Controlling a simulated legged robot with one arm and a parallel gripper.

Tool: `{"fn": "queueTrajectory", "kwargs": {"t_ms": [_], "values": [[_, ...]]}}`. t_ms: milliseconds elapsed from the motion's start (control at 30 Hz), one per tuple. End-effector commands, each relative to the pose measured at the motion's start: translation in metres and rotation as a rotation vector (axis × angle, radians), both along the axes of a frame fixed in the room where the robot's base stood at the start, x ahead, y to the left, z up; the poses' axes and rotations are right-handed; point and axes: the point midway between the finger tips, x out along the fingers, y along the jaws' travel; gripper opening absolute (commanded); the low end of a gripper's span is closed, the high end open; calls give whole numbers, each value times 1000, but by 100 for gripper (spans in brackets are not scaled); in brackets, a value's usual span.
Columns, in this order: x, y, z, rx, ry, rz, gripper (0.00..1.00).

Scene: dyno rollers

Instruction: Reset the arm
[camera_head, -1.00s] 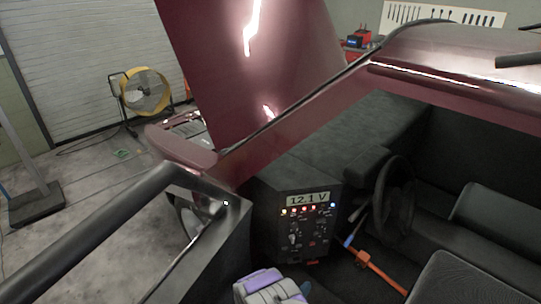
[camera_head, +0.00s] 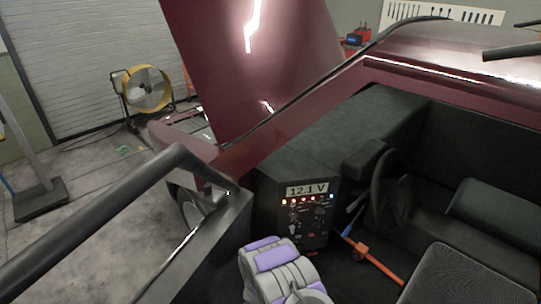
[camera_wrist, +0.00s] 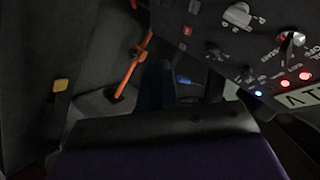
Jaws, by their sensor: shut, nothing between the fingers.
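My arm, with purple and grey casing, rises at the bottom middle of the head view, in front of the control panel. My gripper (camera_wrist: 157,85) shows as a dark, narrow shape beyond my purple wrist in the wrist view. It is shut and empty, and its outline is hard to make out in the dim light. The black control panel (camera_head: 305,222) has a 12.1 V display and a row of lit lamps. It also shows upside down at the upper right of the wrist view (camera_wrist: 235,45), apart from my gripper.
The dark red vehicle has its bonnet (camera_head: 255,60) raised. Its door frame (camera_head: 90,215) crosses the left foreground. A steering wheel (camera_head: 388,190), an orange bar (camera_head: 378,265) and black seats (camera_head: 465,280) are to the right. A yellow fan (camera_head: 148,90) stands on the open floor behind.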

Motion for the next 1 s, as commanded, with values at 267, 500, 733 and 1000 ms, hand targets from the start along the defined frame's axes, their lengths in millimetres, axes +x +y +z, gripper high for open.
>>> {"fn": "queueTrajectory", "kwargs": {"t_ms": [267, 500, 733, 1000], "values": [[19, 30, 68, 84, 178, 149, 0], [10, 50, 130, 120, 327, 317, 0], [-20, 62, 193, 124, 459, 499, 0], [-79, 61, 264, 90, 608, 719, 0]]}}
